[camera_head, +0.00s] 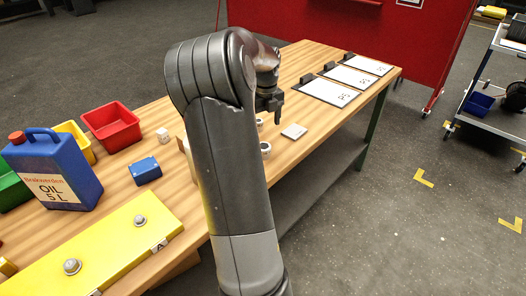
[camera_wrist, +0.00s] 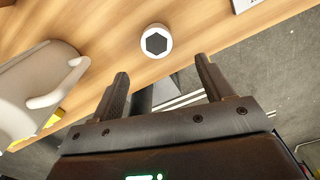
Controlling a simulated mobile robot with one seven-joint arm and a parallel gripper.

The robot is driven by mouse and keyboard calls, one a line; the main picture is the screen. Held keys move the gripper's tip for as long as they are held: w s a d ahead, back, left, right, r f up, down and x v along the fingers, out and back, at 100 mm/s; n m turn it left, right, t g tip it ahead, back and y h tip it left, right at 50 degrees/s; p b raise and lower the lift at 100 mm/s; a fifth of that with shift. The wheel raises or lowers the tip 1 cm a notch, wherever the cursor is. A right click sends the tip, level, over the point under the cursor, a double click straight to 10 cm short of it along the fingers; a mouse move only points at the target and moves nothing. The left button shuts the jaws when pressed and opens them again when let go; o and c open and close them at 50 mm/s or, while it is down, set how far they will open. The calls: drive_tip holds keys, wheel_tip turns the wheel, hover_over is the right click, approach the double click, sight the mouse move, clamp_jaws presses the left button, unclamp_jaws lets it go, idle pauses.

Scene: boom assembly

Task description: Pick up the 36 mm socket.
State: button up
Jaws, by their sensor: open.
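In the wrist view a round, pale socket (camera_wrist: 155,41) with a dark hexagonal opening stands on the wooden table, just beyond my fingertips. My gripper (camera_wrist: 161,68) is open, with nothing between its fingers. In the head view my gripper (camera_head: 271,103) points down above the table, partly hidden by my arm. Two small pale ring-shaped sockets show near it, one closer to the front edge (camera_head: 265,148) and one farther back (camera_head: 259,124). No size marking is readable, so I cannot tell which is 36 mm.
A pale jug-like container (camera_wrist: 38,85) with a handle lies left of the socket in the wrist view. A flat pale block (camera_head: 294,131) and several clipboards (camera_head: 329,91) lie to the right.

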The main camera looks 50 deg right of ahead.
hover_over(264, 146)
drive_tip(key=f, duration=0.5)
drive_tip(key=shift+s+d, duration=0.1)
drive_tip(key=shift+d, duration=0.15)
drive_tip(key=shift+a+f, duration=0.2)
drive_tip(key=shift+f, duration=1.25)
drive_tip(key=shift+a+f, duration=0.15)
drive_tip(key=shift+f, duration=1.3)
drive_tip(key=shift+c, duration=0.4)
drive_tip(key=c, duration=1.1)
